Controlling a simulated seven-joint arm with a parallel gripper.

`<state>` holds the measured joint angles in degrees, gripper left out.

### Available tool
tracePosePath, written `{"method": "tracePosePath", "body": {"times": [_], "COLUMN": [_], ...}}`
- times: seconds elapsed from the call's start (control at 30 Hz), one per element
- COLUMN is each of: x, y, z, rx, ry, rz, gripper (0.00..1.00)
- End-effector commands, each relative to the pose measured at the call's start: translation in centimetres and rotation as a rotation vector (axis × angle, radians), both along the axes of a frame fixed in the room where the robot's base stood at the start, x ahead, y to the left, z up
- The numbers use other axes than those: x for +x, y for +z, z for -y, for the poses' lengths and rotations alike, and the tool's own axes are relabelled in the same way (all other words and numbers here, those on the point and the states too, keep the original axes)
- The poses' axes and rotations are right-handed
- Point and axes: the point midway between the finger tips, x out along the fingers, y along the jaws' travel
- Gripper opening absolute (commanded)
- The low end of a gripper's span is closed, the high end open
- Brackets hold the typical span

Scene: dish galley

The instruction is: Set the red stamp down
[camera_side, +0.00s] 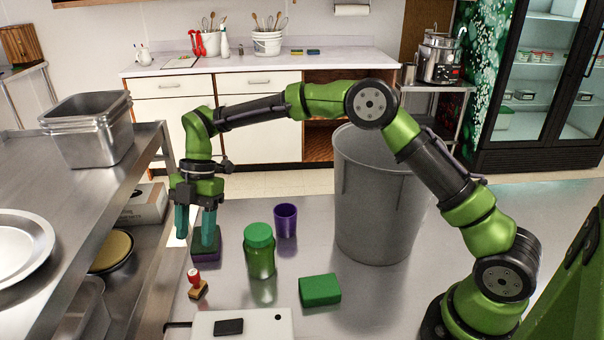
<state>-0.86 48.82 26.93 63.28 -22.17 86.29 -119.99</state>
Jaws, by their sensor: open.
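The red stamp (195,277) has a red knob handle on a tan, dark-edged base. It stands on the steel table (240,315), handle up, near the table's left edge. My gripper (196,228) is open, with its two teal fingers pointing down. It is above and behind the stamp in the picture, apart from it. A green and purple block (205,252) is just below the fingers. The right finger overlaps the block in this view, and I cannot tell whether they touch. Nothing is visibly held between the fingers.
A green-lidded jar (260,252), a purple cup (286,220) and a green block (320,290) stand to the right. A large grey bin (376,205) is behind them. A white box (243,326) is at the front. A steel shelf (95,215) borders the left.

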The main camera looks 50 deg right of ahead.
Motion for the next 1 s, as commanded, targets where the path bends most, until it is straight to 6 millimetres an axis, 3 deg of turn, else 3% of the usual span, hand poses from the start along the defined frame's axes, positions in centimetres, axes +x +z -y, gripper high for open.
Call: {"method": "tracePosePath", "body": {"times": [0.13, 0.27, 0.4, 0.6, 0.8, 1.0], "x": [-0.8, -3.1, -6.8, -13.2, -20.0, -24.6], "y": [2.3, 6.1, 10.0, 13.7, 14.7, 13.5], "z": [0.8, 2.7, 5.9, 10.8, 15.1, 17.4], "rx": [-0.039, -0.107, -0.149, -0.086, 0.121, 0.352], "ry": [-0.088, -0.318, -0.674, -1.223, -1.759, -2.108], "rz": [0.01, 0.027, 0.047, 0.054, -0.019, -0.152], "gripper": [0.51, 0.51, 0.51, 0.51, 0.51, 0.51]}}
